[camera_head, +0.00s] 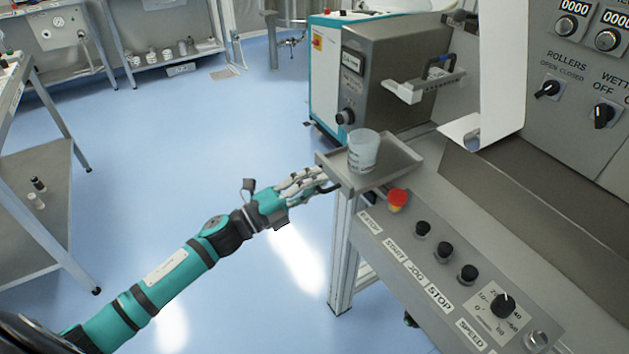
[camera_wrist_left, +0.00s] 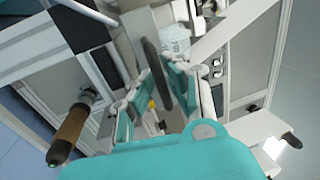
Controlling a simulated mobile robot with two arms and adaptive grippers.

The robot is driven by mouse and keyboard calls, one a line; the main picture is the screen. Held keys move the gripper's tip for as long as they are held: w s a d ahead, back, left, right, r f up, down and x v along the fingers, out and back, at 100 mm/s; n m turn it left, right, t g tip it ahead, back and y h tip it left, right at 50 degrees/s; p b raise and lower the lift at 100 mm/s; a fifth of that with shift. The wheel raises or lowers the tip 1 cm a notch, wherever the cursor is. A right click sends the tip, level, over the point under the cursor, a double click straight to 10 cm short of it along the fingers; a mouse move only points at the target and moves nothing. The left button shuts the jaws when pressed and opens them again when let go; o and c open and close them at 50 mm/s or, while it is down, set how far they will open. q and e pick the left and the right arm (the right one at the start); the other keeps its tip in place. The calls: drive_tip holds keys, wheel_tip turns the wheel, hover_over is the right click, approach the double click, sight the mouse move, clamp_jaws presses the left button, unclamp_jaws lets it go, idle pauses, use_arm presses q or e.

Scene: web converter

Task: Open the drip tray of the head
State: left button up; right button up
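The drip tray (camera_head: 400,166) is a shallow grey metal tray with a raised rim, jutting out below the grey head (camera_head: 392,75) in the head view. A translucent cup (camera_head: 363,150) stands upright on it, and it shows in the left wrist view (camera_wrist_left: 174,42). A dark bar handle (camera_head: 328,188) is at the tray's near left corner. My left gripper (camera_head: 316,184) reaches it from the left. In the left wrist view the dark handle (camera_wrist_left: 157,75) lies between the left gripper's pads (camera_wrist_left: 162,88) with little gap showing. My right gripper is not in view.
A red emergency button (camera_head: 397,200) and a sloped control panel (camera_head: 450,275) with black knobs sit just right of the tray. A white bracket (camera_head: 425,88) sticks out from the head. A shelf cart (camera_head: 35,175) stands at the left. The blue floor between is clear.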

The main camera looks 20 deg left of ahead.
use_arm(q)
drive_tip(key=o, duration=0.3)
drive_tip(key=shift+s, duration=0.1)
drive_tip(key=v, duration=1.2)
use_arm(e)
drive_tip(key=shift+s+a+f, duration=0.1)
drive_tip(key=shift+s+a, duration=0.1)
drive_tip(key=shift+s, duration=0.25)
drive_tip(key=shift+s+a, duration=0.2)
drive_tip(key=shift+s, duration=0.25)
